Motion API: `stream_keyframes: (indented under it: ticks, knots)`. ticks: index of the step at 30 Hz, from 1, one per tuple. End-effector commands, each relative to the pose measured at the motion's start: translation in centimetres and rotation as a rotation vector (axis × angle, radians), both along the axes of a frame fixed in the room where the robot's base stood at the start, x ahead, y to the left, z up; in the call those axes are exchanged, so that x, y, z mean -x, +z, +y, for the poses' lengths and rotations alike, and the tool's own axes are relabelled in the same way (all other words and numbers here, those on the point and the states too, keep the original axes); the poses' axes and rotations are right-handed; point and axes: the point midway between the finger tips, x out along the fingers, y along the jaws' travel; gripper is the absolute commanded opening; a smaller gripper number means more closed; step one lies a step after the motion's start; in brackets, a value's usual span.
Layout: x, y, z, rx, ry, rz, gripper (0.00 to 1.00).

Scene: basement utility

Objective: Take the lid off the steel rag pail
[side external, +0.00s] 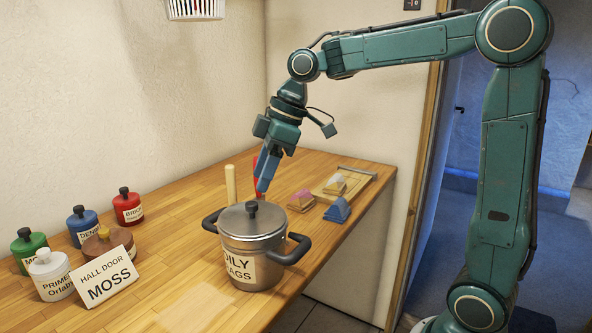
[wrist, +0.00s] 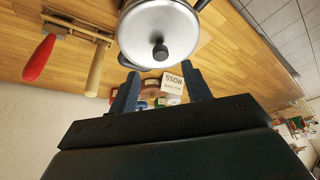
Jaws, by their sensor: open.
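The steel rag pail (side external: 240,268), labelled "OILY RAGS", stands on the wooden bench near its front edge, with a black handle on each side. Its steel lid (side external: 232,222) sits on top with a black knob (side external: 251,208) in the middle. In the wrist view the lid (wrist: 150,25) and knob (wrist: 160,52) show at the top centre. My gripper (side external: 264,185) is above and just behind the lid, tilted, apart from the knob. In the wrist view my gripper (wrist: 163,78) has its fingers spread, with nothing between them. The pail's inside is hidden.
Paint pots, including a blue one (side external: 83,227) and a red one (side external: 127,208), and a "HALL DOOR MOSS" card (side external: 106,277) stand left of the pail. A wooden handle (side external: 230,184) and red handle (wrist: 38,58) are behind. A blue block (side external: 338,210) lies right.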

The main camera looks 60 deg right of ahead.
Motion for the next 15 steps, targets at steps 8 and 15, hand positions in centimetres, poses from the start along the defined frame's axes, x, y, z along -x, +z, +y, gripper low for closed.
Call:
stream_keyframes:
  ticks: [8, 15]
  knots:
    - [-0.2, -0.6, 0.2, 0.002, 0.001, 0.000, 0.48]
    - [-0.4, -1.8, 0.5, 0.000, 0.002, 0.002, 0.48]
